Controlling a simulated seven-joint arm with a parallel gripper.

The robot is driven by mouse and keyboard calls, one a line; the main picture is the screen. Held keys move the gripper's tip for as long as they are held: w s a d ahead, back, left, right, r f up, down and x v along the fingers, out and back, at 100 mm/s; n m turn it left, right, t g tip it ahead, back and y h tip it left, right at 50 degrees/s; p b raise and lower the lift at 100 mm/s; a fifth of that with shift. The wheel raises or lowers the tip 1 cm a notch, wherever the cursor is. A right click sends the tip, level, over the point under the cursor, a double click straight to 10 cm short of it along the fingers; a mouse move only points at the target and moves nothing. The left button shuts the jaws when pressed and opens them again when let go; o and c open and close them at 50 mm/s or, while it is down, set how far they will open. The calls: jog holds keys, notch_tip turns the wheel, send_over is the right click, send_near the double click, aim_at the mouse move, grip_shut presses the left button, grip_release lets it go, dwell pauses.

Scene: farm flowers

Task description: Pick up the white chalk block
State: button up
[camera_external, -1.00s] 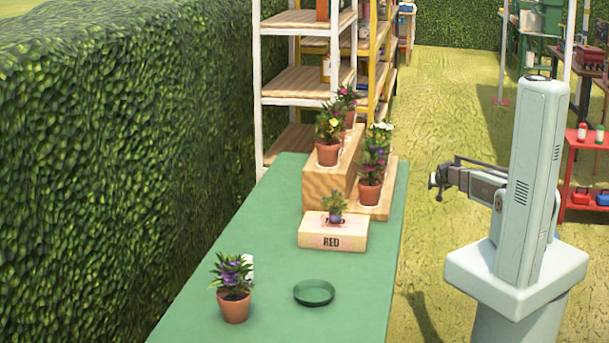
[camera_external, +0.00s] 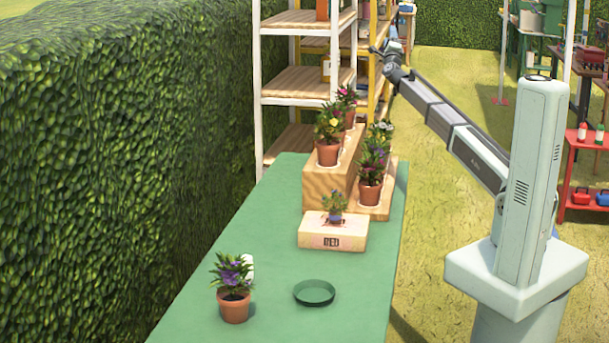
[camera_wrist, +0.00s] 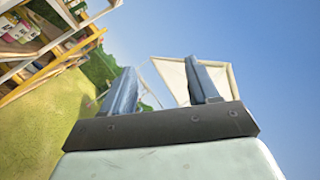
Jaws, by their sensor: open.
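A small white upright piece (camera_external: 249,265) shows behind the right side of the purple-flowered pot (camera_external: 234,305) at the front left of the green table. It may be the white chalk block; the plant hides part of it. My gripper (camera_external: 381,48) is raised high, far behind and above the table, well apart from the white piece. In the wrist view my gripper (camera_wrist: 161,78) has its two fingers spread apart with nothing between them. That view shows sky, grass and shelving, and no white block.
The green table (camera_external: 220,210) holds a shallow green dish (camera_external: 314,293) and a pale wooden box (camera_external: 332,238) with a small plant on it. Several potted plants stand on the tall wooden block (camera_external: 330,188) and a lower board. A shelf rack (camera_external: 305,80) stands behind; a hedge (camera_external: 100,170) runs along the left.

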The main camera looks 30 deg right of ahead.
jog(key=s+a+r+m+g+h, duration=0.2)
jog(key=a+r+m+h, duration=0.1)
jog(key=a+r+m, duration=0.4)
jog(key=a+n+t+y, duration=0.3)
jog(key=a+t, duration=0.1)
jog(key=a, duration=0.9)
jog(key=s+a+f+n+y, duration=0.2)
jog(key=a+f+n+y, duration=0.5)
jog(key=a, duration=0.7)
jog(key=s+a+f+n+g+y, duration=0.1)
jog(key=s+a+f+n+y, duration=0.2)
jog(key=a+f+n+y, duration=0.75)
jog(key=s+a+f+n+y, duration=0.2)
jog(key=a+n+y, duration=0.35)
jog(key=a, duration=1.25)
jog(key=n+g, duration=0.9)
jog(key=n, duration=0.3)
send_over(250, 257)
jog(key=w+d, duration=0.3)
jog(key=w, duration=0.4)
notch_tip(250, 257, down, 26)
jog(key=f, duration=0.1)
jog(key=s+f+n, duration=0.4)
jog(key=s+f, duration=0.2)
jog(key=s, duration=0.6)
jog(key=shift+h, duration=0.4)
jog(key=shift+x, duration=3.65)
jog(key=shift+r, duration=0.15)
